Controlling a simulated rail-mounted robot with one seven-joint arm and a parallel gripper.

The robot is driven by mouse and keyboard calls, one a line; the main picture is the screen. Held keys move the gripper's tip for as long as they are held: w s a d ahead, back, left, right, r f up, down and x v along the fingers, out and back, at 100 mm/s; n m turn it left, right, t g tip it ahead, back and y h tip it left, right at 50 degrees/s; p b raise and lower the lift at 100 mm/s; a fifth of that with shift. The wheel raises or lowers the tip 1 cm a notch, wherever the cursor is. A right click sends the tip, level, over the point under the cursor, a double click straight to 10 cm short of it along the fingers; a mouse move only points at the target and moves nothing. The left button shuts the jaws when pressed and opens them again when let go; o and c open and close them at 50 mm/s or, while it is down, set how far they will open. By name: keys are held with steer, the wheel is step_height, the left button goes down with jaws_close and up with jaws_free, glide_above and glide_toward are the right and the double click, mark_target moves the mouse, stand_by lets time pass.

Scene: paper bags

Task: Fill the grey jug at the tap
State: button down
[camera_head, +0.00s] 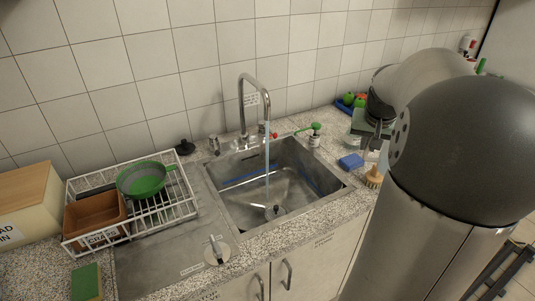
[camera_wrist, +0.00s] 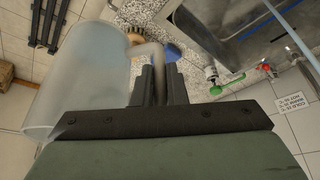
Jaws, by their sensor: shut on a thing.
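The grey jug (camera_wrist: 88,85) is translucent and fills the left of the wrist view. My gripper (camera_wrist: 160,72) is shut on the jug's handle (camera_wrist: 150,52). The jug's inside is not clear enough to show whether it holds water. In the head view my gripper (camera_head: 378,124) is right of the sink, and my arm hides most of the jug. The chrome tap (camera_head: 243,104) arches over the sink basin (camera_head: 233,190), with a thin stream of water (camera_head: 267,160) falling from it. The jug is apart from the stream.
A white dish rack (camera_head: 182,208) with a green colander (camera_head: 142,179) and brown tub (camera_head: 92,214) stands left of the sink. Tiled wall (camera_head: 200,70) stands behind.

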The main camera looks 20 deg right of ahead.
steer(key=s+a, duration=0.2)
steer(key=s, duration=0.6)
steer(key=shift+s+a+b, duration=0.15)
steer(key=shift+s+b, duration=0.2)
stand_by(0.3)
steer(key=shift+s+r, duration=0.1)
steer(key=s+a+r+p, duration=0.1)
steer(key=s+r, duration=0.2)
steer(key=s, duration=0.2)
steer(key=shift+s+a, duration=0.25)
steer(key=shift+s, duration=0.1)
stand_by(0.3)
